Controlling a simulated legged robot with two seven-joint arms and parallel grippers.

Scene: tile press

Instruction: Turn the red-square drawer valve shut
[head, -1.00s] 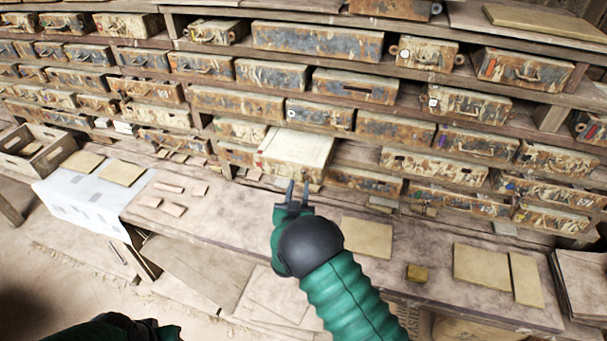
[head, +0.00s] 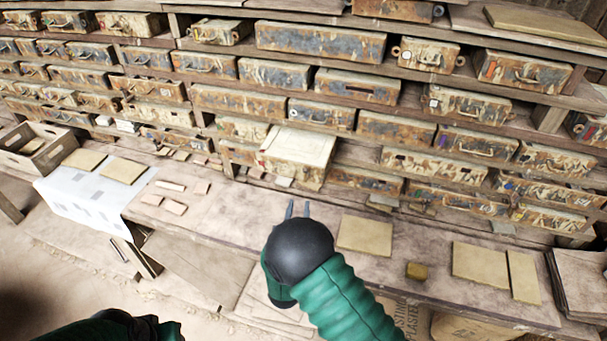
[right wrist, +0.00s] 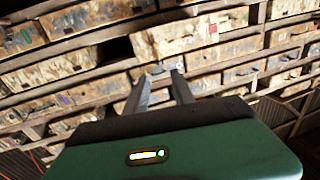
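One drawer (head: 298,147) stands pulled out of the rack at centre, its pale top showing. A small red mark (head: 262,161) is on the left of its front. In the right wrist view, which looks upside down, this drawer (right wrist: 165,42) has a red square (right wrist: 213,30) on its front. No separate valve part can be made out. My right gripper (head: 297,208) is below and in front of the drawer, apart from it. Its two fingers are spread with nothing between them, also in the right wrist view (right wrist: 158,78).
Worn drawers fill the rack around it; one at upper right (head: 520,70) also has a red mark. A wooden crate (head: 40,155) is at far left.

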